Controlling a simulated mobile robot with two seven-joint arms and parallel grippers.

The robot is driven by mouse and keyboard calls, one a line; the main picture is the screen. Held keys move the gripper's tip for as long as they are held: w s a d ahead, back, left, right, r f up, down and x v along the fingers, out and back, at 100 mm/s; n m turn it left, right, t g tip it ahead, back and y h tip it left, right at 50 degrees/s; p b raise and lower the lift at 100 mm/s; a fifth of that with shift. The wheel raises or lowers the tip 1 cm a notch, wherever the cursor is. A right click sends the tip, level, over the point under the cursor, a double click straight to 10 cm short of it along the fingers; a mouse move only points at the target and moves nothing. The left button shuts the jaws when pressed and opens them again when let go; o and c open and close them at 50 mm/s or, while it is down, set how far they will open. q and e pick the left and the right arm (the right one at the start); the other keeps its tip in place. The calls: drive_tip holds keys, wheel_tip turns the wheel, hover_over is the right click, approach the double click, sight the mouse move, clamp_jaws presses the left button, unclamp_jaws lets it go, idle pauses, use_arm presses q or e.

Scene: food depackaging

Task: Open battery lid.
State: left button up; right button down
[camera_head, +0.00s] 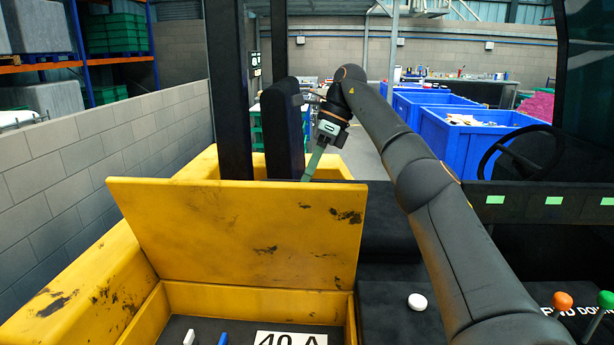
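The yellow battery lid (240,228) stands raised, tilted back from the open yellow battery compartment (255,297) in the lower left. Its face is scuffed with black marks. My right arm comes in from the right and reaches over to the lid's far side. My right gripper (313,165) points down behind the lid's top edge, near its right half. The fingertips are partly hidden by the lid, so I cannot tell if they touch it or how far apart they are. My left gripper is not in view.
Inside the compartment are a "40 A" label (291,339), a white piece (189,338) and a blue piece (223,339). A black seat back (283,130) stands behind. Right are a steering wheel (522,152), a white knob (417,301) and levers with orange (562,301) and green knobs (605,299).

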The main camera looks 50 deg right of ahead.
drive_tip(key=c, duration=1.2)
unclamp_jaws()
drive_tip(key=shift+d+f, duration=0.2)
drive_tip(key=shift+f, duration=0.2)
drive_tip(key=shift+o, duration=1.4)
drive_tip(key=shift+w+d+f, duration=0.1)
drive_tip(key=shift+w+d, duration=0.05)
drive_tip(key=shift+d, duration=0.05)
drive_tip(key=shift+o, duration=0.6)
drive_tip(key=shift+a+r, duration=0.2)
drive_tip(key=shift+r, duration=0.15)
